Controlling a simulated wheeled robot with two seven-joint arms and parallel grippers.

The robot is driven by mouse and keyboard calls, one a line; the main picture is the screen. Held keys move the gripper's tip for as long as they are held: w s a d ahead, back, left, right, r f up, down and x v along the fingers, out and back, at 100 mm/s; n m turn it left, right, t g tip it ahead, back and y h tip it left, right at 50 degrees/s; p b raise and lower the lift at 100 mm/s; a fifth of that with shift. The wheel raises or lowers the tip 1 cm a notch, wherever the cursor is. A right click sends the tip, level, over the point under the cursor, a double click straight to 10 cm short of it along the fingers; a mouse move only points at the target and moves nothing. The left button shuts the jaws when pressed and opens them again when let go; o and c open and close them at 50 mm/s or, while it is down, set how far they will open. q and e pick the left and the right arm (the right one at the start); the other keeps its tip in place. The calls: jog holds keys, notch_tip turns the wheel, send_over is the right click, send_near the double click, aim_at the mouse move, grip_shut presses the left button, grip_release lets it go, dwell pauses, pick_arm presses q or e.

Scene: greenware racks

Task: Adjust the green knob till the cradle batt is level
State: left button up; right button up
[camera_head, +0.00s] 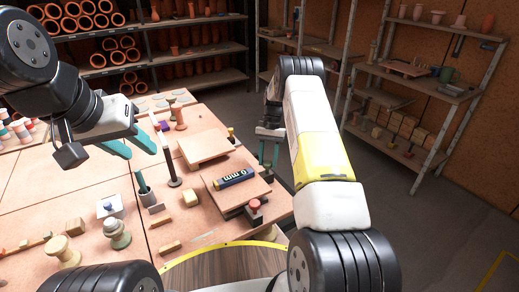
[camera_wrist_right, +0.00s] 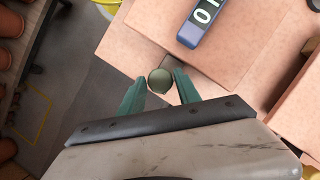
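The cradle batt is a square terracotta slab (camera_head: 222,195) near the table's right edge in the head view; whether it is tilted I cannot tell. A dark blue level (camera_head: 236,178) with white marks lies on it and is cut off by the top edge in the wrist view (camera_wrist_right: 203,22). The round dark green knob (camera_wrist_right: 160,82) is at a corner of the slab, between the fingers of my right gripper (camera_wrist_right: 160,75). The fingers stand apart; contact is unclear. My right gripper (camera_head: 269,158) also shows beside the slab. My left gripper (camera_head: 143,155) is open and empty.
A red knob (camera_head: 254,205) stands at the slab's front corner. Another terracotta slab (camera_head: 205,146) lies behind. Shelves of pots line the back; the floor right of the table is clear.

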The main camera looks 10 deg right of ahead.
jog(key=shift+o, duration=1.1)
jog(key=v, duration=0.7)
jog(key=shift+w+r, duration=0.15)
jog(key=shift+r, duration=0.2)
jog(key=shift+d, duration=0.1)
jog(key=s+a+r+n+t, duration=0.15)
jog(key=s+r, duration=0.25)
jog(key=r, duration=0.4)
jog(key=s+r+t, duration=0.2)
jog(key=s+r, duration=0.2)
jog(key=r, duration=0.4)
jog(key=s+a+r+n+t, duration=0.1)
jog(key=s+r, duration=0.2)
jog(key=r, duration=0.5)
jog(key=s+a+r+n+t, duration=0.1)
jog(key=s+r, duration=0.2)
jog(key=s, duration=0.3)
jog(key=s+a+r+t, duration=0.1)
jog(key=s+r+t, duration=0.1)
jog(key=s, duration=0.4)
jog(key=s+a+f+n+t, duration=0.1)
jog(key=s+f+n+t, duration=0.1)
jog(key=s, duration=1.1)
jog(key=shift+s+a+f+t, duration=0.2)
jog(key=shift+a+t, duration=0.15)
jog(key=shift+a, duration=0.05)
